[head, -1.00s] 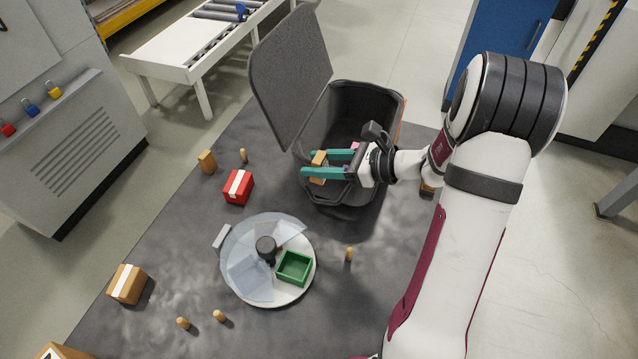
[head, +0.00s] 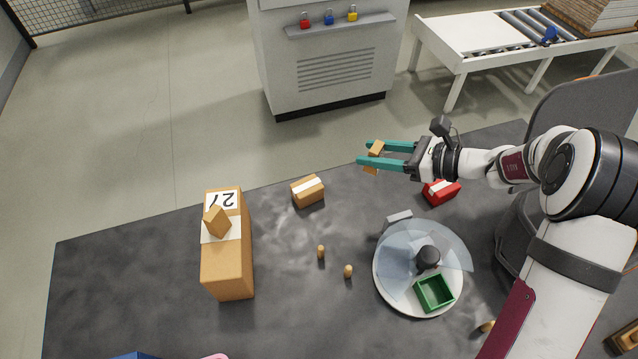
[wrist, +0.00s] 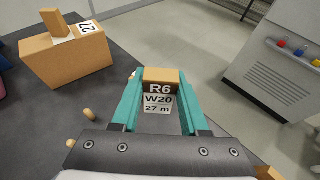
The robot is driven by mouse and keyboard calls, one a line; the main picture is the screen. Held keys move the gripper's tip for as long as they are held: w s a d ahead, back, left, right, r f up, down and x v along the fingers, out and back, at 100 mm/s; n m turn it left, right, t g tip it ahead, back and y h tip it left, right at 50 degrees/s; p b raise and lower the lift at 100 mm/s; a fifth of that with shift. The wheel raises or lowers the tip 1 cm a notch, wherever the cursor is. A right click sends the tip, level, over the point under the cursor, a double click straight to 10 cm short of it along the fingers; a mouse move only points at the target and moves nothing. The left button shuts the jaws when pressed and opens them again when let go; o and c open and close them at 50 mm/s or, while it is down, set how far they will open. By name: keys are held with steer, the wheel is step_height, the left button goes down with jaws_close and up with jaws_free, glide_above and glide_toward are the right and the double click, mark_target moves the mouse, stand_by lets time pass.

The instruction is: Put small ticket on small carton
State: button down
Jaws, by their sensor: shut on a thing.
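My gripper (head: 364,154) is shut on a small tan block-like ticket (head: 377,147). In the wrist view the ticket (wrist: 160,88) sits between the teal fingers, its dark-and-white label reading R6, W20, 27 m. The gripper is in the air near the mat's far edge. The small carton (head: 308,191), brown with a white strip on top, sits on the dark mat to the left of the gripper and apart from it.
A tall carton (head: 228,268) marked 27 stands at left with a tan block (head: 216,222) on top. A round turntable (head: 392,295) carries a green tray (head: 434,292). A red box (head: 441,191) lies below the gripper. Small pegs (head: 321,251) stand on the mat.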

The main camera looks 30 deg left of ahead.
glide_above(306, 185)
steer(key=shift+n+g, duration=0.3)
steer(key=shift+g, duration=0.1)
steer(key=f, duration=0.7)
steer(key=shift+d, duration=0.25)
step_height(306, 185, down, 4)
steer(key=shift+a+f, duration=0.1)
steer(key=shift+a, duration=0.05)
steer(key=shift+f, duration=0.15)
steer(key=shift+c, duration=2.1)
jaws_free()
